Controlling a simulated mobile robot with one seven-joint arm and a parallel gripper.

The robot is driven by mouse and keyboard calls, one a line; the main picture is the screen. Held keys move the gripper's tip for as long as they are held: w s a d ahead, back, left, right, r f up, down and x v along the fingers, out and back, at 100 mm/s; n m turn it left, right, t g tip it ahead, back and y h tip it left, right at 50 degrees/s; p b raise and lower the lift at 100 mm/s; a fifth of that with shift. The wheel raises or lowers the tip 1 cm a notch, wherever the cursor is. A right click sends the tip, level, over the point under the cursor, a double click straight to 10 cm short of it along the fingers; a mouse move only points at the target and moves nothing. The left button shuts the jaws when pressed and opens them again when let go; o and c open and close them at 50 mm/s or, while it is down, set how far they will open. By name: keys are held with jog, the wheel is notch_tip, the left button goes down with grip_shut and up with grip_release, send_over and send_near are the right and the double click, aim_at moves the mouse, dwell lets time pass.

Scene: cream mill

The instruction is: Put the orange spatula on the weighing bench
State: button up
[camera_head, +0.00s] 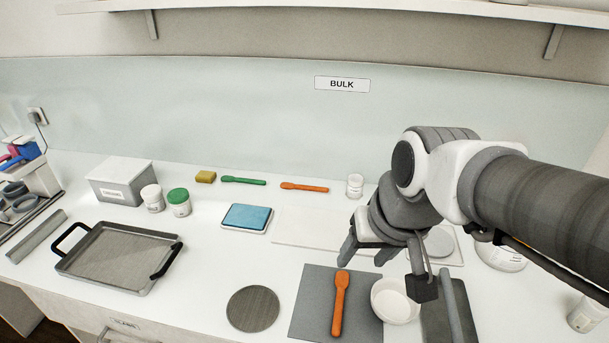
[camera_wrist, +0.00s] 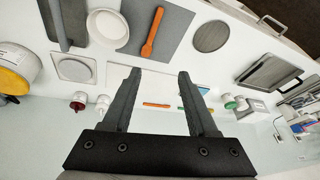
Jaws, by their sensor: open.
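An orange spatula (camera_head: 340,303) lies on a dark grey mat (camera_head: 305,295) at the front of the white bench; it also shows in the wrist view (camera_wrist: 152,32). A second orange spatula (camera_head: 304,187) lies near the back wall; in the wrist view it appears between the fingers (camera_wrist: 157,105). My gripper (camera_head: 364,254) is open and empty above the bench, behind the front spatula. Its two fingers show in the wrist view (camera_wrist: 160,74). The sign on the wall above reads BULK; I see no label naming a weighing bench.
A white bowl (camera_head: 394,301) stands beside the front spatula. A round dark disc (camera_head: 253,308), a blue pad (camera_head: 247,217) and a handled tray (camera_head: 118,255) lie to the left. A green spatula (camera_head: 243,181), sponge (camera_head: 205,177) and clear jar (camera_head: 355,185) stand along the back.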

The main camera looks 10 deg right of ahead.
jog(key=w+f+m+g+p, duration=0.1)
jog(key=w+f+g+p, duration=0.1)
jog(key=w+p, duration=0.3)
jog(key=m+g+p, duration=0.2)
send_near(339, 301)
notch_tip(339, 301, down, 3)
jog(key=shift+a+r+h+b, duration=0.1)
jog(key=shift+h+b, duration=0.3)
jog(key=shift+b, duration=0.2)
jog(key=shift+a+f, duration=0.2)
jog(key=shift+f, duration=2.6)
grip_shut()
